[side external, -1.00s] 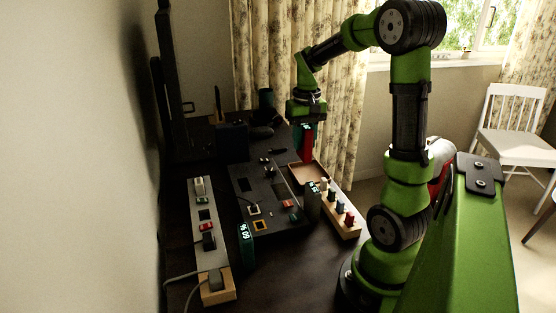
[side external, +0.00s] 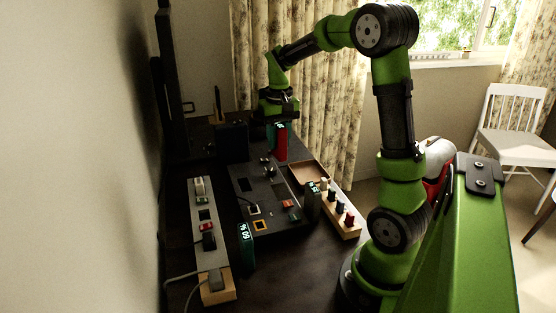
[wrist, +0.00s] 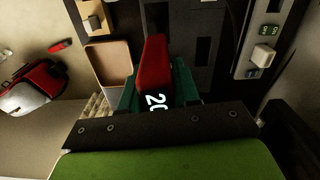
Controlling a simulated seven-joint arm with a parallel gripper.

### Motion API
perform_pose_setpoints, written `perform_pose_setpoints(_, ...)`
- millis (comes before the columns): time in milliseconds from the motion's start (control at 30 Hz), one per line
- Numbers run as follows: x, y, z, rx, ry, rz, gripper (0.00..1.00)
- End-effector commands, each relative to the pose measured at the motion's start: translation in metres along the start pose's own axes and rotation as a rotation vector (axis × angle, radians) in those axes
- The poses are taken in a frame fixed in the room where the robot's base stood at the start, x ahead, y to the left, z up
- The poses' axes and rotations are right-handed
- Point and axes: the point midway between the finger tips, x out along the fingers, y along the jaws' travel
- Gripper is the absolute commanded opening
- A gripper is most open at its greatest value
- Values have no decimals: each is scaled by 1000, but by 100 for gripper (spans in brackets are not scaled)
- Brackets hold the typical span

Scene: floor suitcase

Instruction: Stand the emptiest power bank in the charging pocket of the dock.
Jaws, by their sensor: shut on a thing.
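My gripper (side external: 279,131) is shut on a red power bank (side external: 281,148), held upright above the far part of the dark dock panel (side external: 247,184). In the wrist view the red power bank (wrist: 154,62) sits between the green fingers of my gripper (wrist: 157,88), and its lit display starts with "20"; the rest is hidden. A dark teal power bank (side external: 246,256) stands at the panel's near end, its display seeming to read 60. A grey power bank (side external: 313,209) stands at the panel's right edge; its number is too small to read surely. I cannot tell which opening is the charging pocket.
An empty brown tray (side external: 308,173) lies right of the panel. A wooden block with several coloured pegs (side external: 347,231) is nearer. A pale power strip (side external: 211,255) with plugs runs along the left. A dark box (side external: 232,142) and a monitor stand behind. Bare table shows in front.

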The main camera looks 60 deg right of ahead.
Motion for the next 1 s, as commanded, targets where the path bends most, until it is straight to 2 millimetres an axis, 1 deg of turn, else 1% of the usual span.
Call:
perform_pose_setpoints(33,11,-21,-11,-15,-4,1,0)
perform_pose_setpoints(100,23,-44,-24,-14,-3,2,0)
perform_pose_setpoints(200,35,-71,-40,8,-1,1,0)
perform_pose_setpoints(267,38,-82,-48,29,1,1,0)
perform_pose_setpoints(367,36,-87,-56,71,4,-1,0)
perform_pose_setpoints(433,42,-87,-58,92,0,0,0)
perform_pose_setpoints(600,74,-87,-57,103,-3,1,0)
perform_pose_setpoints(700,88,-87,-57,104,-2,0,0)
perform_pose_setpoints(867,103,-87,-58,102,0,0,0)
perform_pose_setpoints(1000,124,-86,-57,103,-1,0,0)
